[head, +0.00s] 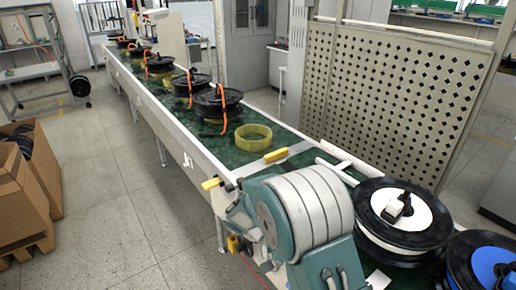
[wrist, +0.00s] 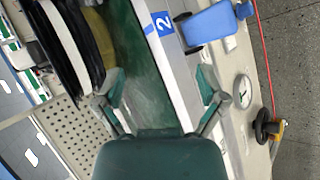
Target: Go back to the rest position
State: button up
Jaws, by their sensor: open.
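My gripper (wrist: 160,92) shows in the wrist view, with its two teal and grey fingers spread wide on either side of a green strip. Nothing is between the fingertips. A large black reel-like part with a pale rim (wrist: 70,45) lies beyond the left finger. In the head view I cannot clearly make out my gripper's fingers. A teal body with cream bands fills the lower middle there and hides part of the bench.
A black and white reel (head: 405,215) and a blue one (head: 490,262) stand at right. Cardboard boxes (head: 20,195) stand left. Floor between is clear.

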jog(key=s+d+r+m+t+y, duration=0.1)
jog(key=s+d+r+y, duration=0.25)
jog(key=r, duration=0.35)
jog(key=s+d+r+y, duration=0.2)
jog(key=s+r, duration=0.3)
jog(key=r, duration=0.3)
jog(key=s+d+r+t+y, duration=0.1)
jog(key=s+r+t+y, duration=0.2)
jog(key=s, duration=0.9)
jog(key=shift+s+r+t+y, duration=0.15)
jog(key=shift+r+t+y, duration=0.2)
jog(key=shift+r+t, duration=1.4)
jog(key=shift+r+g, duration=0.3)
jog(key=shift+g, duration=0.05)
dwell(3.2)
